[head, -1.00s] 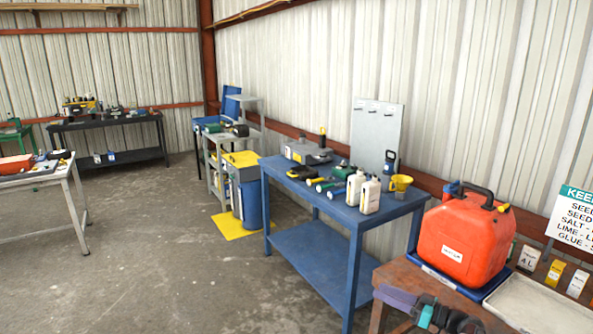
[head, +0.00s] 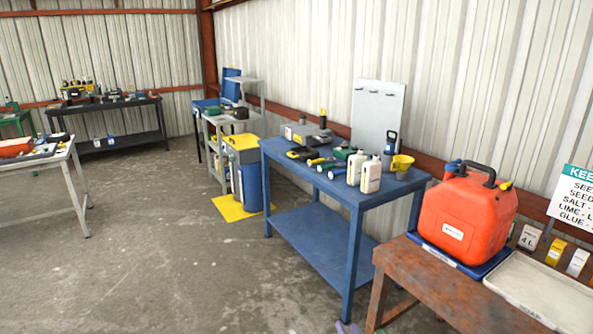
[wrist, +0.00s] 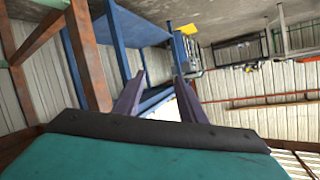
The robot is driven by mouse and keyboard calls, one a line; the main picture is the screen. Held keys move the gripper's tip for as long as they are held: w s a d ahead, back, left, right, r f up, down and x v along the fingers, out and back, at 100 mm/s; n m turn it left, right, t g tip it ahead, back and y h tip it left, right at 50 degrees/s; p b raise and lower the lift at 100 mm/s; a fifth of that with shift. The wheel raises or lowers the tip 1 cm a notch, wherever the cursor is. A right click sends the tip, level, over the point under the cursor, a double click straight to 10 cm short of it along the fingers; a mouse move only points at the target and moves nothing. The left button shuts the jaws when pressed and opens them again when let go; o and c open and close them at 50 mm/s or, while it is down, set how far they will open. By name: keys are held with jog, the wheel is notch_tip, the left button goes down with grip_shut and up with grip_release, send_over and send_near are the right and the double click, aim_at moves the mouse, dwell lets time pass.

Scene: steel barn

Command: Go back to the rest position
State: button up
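My gripper (wrist: 161,78) shows in the wrist view as two purple-grey fingers, set apart with nothing between them. Behind them are parts of the blue bench and the wall, seen tilted. In the head view only a small purple tip of my gripper (head: 346,327) shows at the bottom edge, low and left of the brown table; the rest is out of frame.
The brown table (head: 408,262) at right bears a red fuel can (head: 468,222) on a blue tray and a pale tray (head: 540,290). The blue bench (head: 325,226) with bottles and tools stands beyond it. The concrete floor (head: 170,270) at left is clear.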

jog(key=s+d+f+m+g+h, duration=0.15)
jog(key=s+f+g, duration=0.35)
jog(key=s+f, duration=0.55)
jog(key=s+d+f+g+h, duration=0.1)
jog(key=s+f+g+h, duration=0.3)
jog(key=s+f, duration=0.65)
jog(key=s+a+r+n+g+y, duration=0.1)
jog(key=s+g, duration=0.4)
jog(key=s, duration=0.6)
jog(key=s+a+r+n+g+y, duration=0.2)
jog(key=s+g, duration=0.3)
jog(key=s, duration=0.7)
jog(key=shift+s+a+r+n+g+b, duration=0.15)
jog(key=shift+a+r+n+g+b, duration=0.2)
jog(key=shift+r+n, duration=0.1)
